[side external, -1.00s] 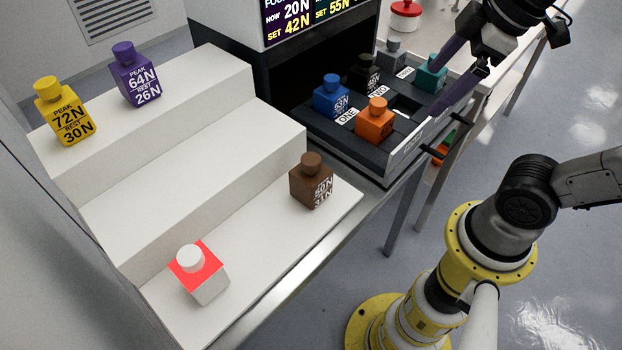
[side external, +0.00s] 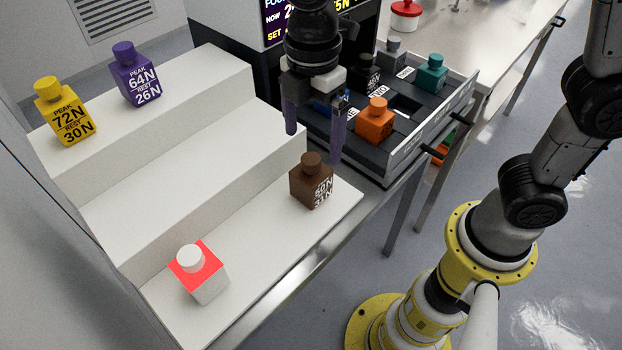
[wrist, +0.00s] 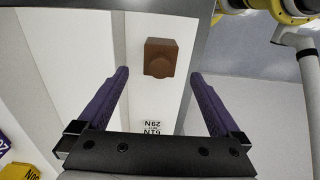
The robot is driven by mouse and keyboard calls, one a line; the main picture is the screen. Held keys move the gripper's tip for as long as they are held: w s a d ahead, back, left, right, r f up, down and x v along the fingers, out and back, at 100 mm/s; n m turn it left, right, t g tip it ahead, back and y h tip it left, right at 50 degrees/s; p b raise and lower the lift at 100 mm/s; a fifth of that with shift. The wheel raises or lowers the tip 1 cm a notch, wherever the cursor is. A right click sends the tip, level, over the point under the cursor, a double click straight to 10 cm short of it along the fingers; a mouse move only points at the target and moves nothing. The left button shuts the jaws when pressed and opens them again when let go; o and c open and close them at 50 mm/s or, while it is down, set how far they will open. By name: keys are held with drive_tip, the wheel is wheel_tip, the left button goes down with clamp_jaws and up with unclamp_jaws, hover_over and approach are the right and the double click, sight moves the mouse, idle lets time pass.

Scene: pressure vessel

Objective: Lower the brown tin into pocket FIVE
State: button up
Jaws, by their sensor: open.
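The brown tin (side external: 311,182) stands upright on the lowest white step, near its right end, with white print on one side. It also shows in the wrist view (wrist: 161,59), ahead of and between the finger lines. My gripper (side external: 314,148) is open and empty, its two purple fingers hanging above and behind the brown tin, apart from it. In the wrist view my gripper (wrist: 160,75) has wide-set fingers. The pocket tray (side external: 440,132) is pulled out at the back right; its label FIVE cannot be read, and my gripper hides part of it.
An orange tin (side external: 375,121), a teal tin (side external: 431,73), and partly hidden blue, black and grey tins sit in the tray. A red-and-white tin (side external: 200,273) shares the lowest step. Purple (side external: 136,78) and yellow (side external: 64,112) tins stand on the top step.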

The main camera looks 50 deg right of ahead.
sight(311, 174)
drive_tip(key=f, duration=0.9)
drive_tip(key=shift+a+f, duration=0.15)
drive_tip(key=shift+a, duration=0.05)
clamp_jaws()
